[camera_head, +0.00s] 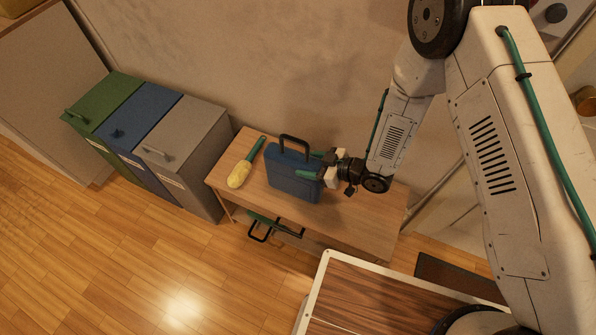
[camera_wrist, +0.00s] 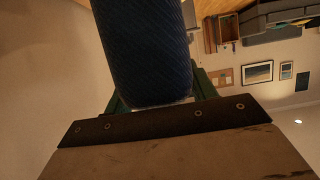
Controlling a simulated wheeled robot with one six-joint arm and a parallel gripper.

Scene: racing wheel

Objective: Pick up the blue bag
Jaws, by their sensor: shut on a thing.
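The blue bag (camera_head: 290,176) with a dark top handle stands upright on the small wooden table (camera_head: 355,225), against its back part near the wall. My gripper (camera_head: 312,166) reaches it from the right, with its green fingers on either side of the bag's right end. It is shut on the bag. In the wrist view the blue bag (camera_wrist: 145,50) fills the upper middle as a dark ribbed surface between the green fingers (camera_wrist: 160,97). Whether the bag's base is clear of the table top cannot be told.
A yellow-headed duster (camera_head: 240,174) with a green handle lies left of the bag. Green, blue and grey bins (camera_head: 180,150) stand left of the table. A white-rimmed wooden surface (camera_head: 350,295) is in front.

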